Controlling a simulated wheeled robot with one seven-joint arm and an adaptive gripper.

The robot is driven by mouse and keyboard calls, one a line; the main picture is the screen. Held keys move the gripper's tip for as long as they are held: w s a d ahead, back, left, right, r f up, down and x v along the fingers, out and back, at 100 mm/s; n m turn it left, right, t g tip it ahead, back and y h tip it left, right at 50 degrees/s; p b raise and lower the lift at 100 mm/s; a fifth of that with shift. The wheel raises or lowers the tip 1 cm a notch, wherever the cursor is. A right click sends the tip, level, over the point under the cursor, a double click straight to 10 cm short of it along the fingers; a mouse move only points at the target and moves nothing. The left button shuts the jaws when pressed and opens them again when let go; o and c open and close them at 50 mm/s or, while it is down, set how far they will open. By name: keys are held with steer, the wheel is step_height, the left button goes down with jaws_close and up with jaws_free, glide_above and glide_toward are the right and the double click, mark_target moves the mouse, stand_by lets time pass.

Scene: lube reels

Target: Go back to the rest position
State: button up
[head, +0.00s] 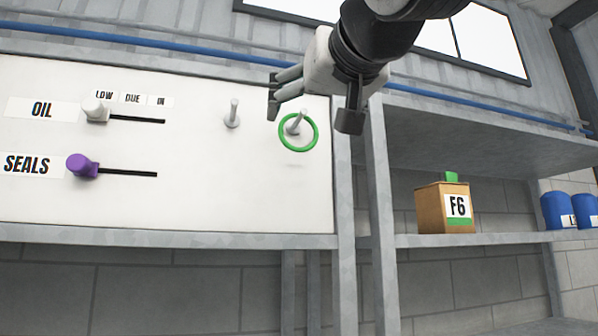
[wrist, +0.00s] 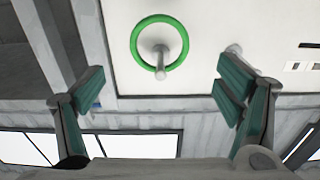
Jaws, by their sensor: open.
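My gripper (head: 308,96) is in front of the upper right part of the white panel (head: 200,175). In the wrist view its fingers (wrist: 165,95) are spread wide apart with nothing between them. A green ring (head: 282,145) hangs on the right-hand peg (head: 293,125) of the panel, just below my gripper in the head view. In the wrist view the green ring (wrist: 137,62) surrounds the peg (wrist: 160,60), beyond the fingertips. The ring looks apart from the fingers.
A second, bare peg (head: 232,115) is to the left. An OIL slider with a white knob (head: 97,111) and a SEALS slider with a purple knob (head: 82,166) are further left.

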steer(key=v, duration=0.5)
steer(key=d+f+m+g+h, duration=0.1)
steer(key=d+f+g+h, duration=0.3)
steer(key=f, duration=1)
steer(key=d+f+m+g, duration=0.15)
steer(key=d+f, duration=0.45)
steer(key=f, duration=0.8)
steer(key=s+d+f+g, duration=0.1)
steer(key=s+f+g, duration=0.1)
steer(key=f, duration=0.5)
steer(key=s+d+f+g, duration=0.2)
steer(key=s+f, duration=0.2)
steer(key=f, duration=0.3)
steer(key=s+d+f+g+h, duration=0.1)
steer(key=s+f, duration=0.3)
steer(key=f, duration=0.4)
steer(key=shift+d+g, duration=0.6)
steer(key=shift+g, duration=0.05)
